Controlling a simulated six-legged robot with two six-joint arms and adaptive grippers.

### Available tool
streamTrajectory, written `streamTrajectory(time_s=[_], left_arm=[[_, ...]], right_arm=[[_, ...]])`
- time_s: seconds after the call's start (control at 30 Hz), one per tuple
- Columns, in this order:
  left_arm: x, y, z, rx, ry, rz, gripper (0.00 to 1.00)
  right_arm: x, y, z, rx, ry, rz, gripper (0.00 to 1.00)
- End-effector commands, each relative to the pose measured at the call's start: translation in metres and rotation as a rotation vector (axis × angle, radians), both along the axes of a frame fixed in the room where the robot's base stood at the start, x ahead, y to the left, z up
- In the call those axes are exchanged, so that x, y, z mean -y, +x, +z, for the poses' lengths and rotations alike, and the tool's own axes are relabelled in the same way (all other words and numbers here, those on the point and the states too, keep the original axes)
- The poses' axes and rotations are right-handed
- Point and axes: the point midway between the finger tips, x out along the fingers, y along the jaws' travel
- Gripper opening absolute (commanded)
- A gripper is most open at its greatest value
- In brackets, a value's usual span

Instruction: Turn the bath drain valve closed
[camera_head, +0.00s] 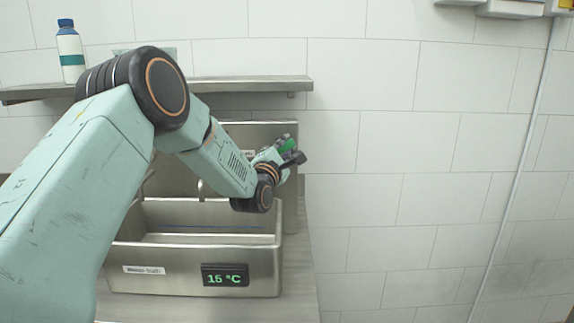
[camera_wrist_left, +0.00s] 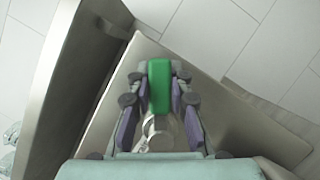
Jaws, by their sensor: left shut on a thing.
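The drain valve has a green handle (camera_head: 287,144), seen at the right end of the bath's back panel. In the left wrist view the green handle (camera_wrist_left: 159,86) stands between my fingers, with a metal valve body (camera_wrist_left: 158,132) below it. My left gripper (camera_wrist_left: 158,100) is shut on the green handle; in the head view the gripper (camera_head: 285,156) partly covers the valve. The steel water bath (camera_head: 190,285) stands below, with a label and a display reading 15 °C (camera_head: 225,275). My right gripper is not in view.
A steel shelf (camera_head: 245,84) runs above the bath and holds a white bottle (camera_head: 70,52) with a blue cap. The tiled wall (camera_head: 410,130) to the right is bare, apart from a thin pipe (camera_head: 515,170). Fixtures (camera_head: 510,8) hang at the top right.

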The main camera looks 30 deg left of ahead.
Motion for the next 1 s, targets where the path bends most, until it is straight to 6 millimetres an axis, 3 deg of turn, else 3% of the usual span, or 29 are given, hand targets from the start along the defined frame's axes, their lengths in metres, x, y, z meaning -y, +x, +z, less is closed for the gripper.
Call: streamTrajectory(time_s=[0.03, 0.7, 1.0], left_arm=[[-0.002, -0.002, -0.010, 0.010, -0.038, 0.002, 0.00], [-0.026, -0.019, 0.011, 0.313, -0.536, 0.004, 0.00], [-0.037, -0.025, 0.015, 0.428, -0.727, 0.004, 0.00]], right_arm=[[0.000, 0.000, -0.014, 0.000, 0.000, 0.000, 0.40], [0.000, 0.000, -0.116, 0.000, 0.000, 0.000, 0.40], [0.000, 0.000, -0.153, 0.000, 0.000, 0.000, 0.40]])
